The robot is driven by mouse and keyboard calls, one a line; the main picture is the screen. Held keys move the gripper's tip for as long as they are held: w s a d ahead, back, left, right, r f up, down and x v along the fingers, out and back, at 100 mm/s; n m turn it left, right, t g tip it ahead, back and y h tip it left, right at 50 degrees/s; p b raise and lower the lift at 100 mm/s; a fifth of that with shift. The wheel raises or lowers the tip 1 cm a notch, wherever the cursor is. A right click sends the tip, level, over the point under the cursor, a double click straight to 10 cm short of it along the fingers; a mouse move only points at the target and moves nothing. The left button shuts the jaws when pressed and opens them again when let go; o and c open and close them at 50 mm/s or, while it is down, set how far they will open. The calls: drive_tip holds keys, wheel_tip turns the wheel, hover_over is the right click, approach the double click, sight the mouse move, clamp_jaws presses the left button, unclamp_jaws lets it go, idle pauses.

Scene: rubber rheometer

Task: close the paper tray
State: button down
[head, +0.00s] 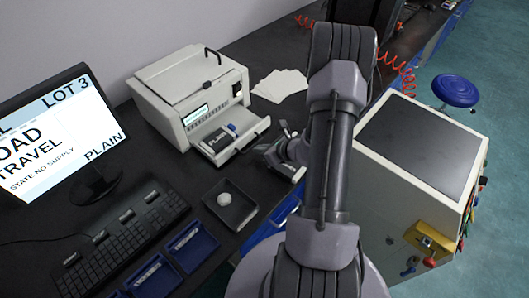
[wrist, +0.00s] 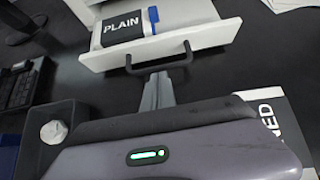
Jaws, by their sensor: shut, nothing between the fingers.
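The paper tray (head: 243,142) is a white drawer standing out from the front of the white printer-like machine (head: 190,92). In the wrist view the tray (wrist: 205,38) has a dark bar handle (wrist: 160,62) on its front. A black pack marked PLAIN (wrist: 123,28) and a blue item (wrist: 153,18) lie in the tray. My gripper (wrist: 158,82) is shut and empty, with its tips close to the handle; I cannot tell whether they touch it. In the head view my gripper (head: 272,150) is just in front of the tray, partly hidden by my arm.
A small dark bin (head: 230,208) with a pale round thing in it stands in front of the tray. Blue trays (head: 190,243), a keyboard (head: 120,240) and a monitor (head: 60,130) are to the left. White sheets (head: 280,84) lie right of the machine. A cream cabinet (head: 415,150) stands at right.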

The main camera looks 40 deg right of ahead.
sight(229, 126)
drive_tip(key=w, duration=0.5)
drive_tip(key=w+b, duration=0.1)
drive_tip(key=w, duration=0.3)
drive_tip(key=w+a, duration=0.1)
drive_tip(key=w, duration=0.4)
drive_tip(key=shift+w+a, duration=0.1)
drive_tip(key=shift+w, duration=0.5)
drive_tip(key=shift+w+r, duration=0.1)
drive_tip(key=shift+r, duration=0.1)
